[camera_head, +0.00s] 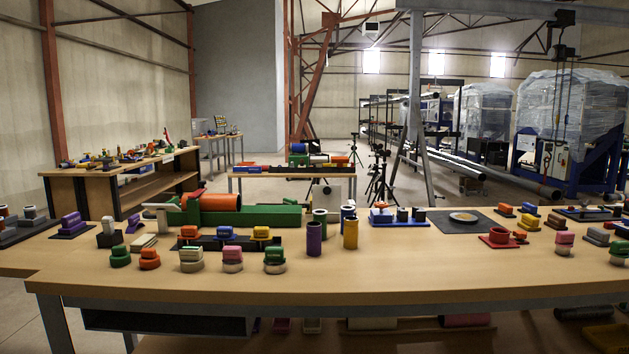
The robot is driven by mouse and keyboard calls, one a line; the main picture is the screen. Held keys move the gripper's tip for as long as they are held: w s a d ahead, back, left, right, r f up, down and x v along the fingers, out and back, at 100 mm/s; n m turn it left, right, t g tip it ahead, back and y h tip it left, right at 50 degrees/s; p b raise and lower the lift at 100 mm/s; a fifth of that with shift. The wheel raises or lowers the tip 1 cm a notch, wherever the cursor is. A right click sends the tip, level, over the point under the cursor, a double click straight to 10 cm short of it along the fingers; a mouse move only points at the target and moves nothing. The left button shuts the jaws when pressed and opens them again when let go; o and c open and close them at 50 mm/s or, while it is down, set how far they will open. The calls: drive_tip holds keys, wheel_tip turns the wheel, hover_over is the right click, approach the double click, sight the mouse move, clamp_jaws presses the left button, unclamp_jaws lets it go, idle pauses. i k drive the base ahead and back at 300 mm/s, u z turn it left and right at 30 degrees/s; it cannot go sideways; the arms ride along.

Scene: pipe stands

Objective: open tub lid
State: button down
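My gripper is not in view. Several small squat pieces with raised grips on top, which look like lidded tubs, stand along the front of the wooden table (330,282). They include a green one (120,255), an orange one (149,259), a cream one (191,260), a pink-topped one (232,260) and a green-topped one (274,261). I cannot tell which is the task's tub. Their tops appear to be on.
Upright purple (314,239) and yellow (351,233) cylinders stand mid-table. Behind them is a long green block (250,216) with an orange pipe (220,202). A dark mat (462,222) holds a round plate. The front centre-right tabletop is clear.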

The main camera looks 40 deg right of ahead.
sight(328, 198)
drive_tip(key=u, duration=0.1)
drive_tip(key=i, duration=1.05)
drive_tip(key=z, duration=0.3)
